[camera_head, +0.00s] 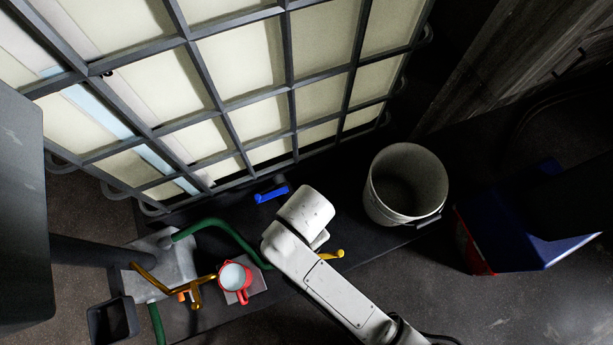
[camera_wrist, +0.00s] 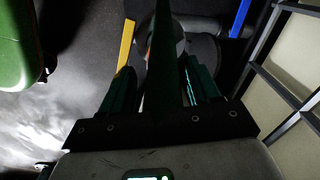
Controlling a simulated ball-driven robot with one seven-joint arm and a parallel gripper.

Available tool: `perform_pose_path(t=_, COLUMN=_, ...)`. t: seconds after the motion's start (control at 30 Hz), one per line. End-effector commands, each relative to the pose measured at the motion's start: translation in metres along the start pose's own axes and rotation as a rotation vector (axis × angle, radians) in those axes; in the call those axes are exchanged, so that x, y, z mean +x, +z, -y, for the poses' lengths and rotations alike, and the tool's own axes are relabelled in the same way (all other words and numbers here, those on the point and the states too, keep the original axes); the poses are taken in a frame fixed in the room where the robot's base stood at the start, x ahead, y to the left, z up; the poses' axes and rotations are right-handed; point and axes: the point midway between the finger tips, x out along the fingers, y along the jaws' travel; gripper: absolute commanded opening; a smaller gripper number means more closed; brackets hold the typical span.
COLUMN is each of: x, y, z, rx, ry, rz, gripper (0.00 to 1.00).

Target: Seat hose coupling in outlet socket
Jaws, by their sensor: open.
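A green hose (camera_head: 230,231) runs from a grey metal block (camera_head: 170,262) and passes under my arm, where its end is hidden in the head view. In the wrist view my gripper (camera_wrist: 160,68) is open, with its two dark teal fingers apart. A dark green upright piece (camera_wrist: 162,85) stands between them; I cannot tell whether it is the hose coupling, or whether a finger touches it. A round grey metal part (camera_wrist: 178,44), possibly the outlet socket, shows behind it, partly covered. I cannot tell if the coupling is in the socket.
A yellow handle (camera_head: 331,254) and a blue handle (camera_head: 272,193) lie either side of my wrist. A red cup (camera_head: 234,279) stands left of my arm, a white bucket (camera_head: 405,184) right of it. A caged tank (camera_head: 190,45) fills the upper left. A blue-and-red box (camera_head: 520,225) stands right.

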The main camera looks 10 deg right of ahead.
Motion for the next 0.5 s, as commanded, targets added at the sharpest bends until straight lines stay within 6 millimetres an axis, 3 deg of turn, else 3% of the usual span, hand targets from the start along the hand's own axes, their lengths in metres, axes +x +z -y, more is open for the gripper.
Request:
perform_pose_path(t=0.03, x=-0.015, y=0.0, z=0.001, rx=0.0, ry=-0.004, rz=0.001, gripper=0.61)
perform_pose_path(t=0.2, x=-0.041, y=0.0, z=0.001, rx=0.001, ry=-0.003, rz=0.001, gripper=0.61)
perform_pose_path(t=0.5, x=-0.057, y=0.0, z=0.0, rx=0.0, ry=0.0, rz=0.0, gripper=0.61)
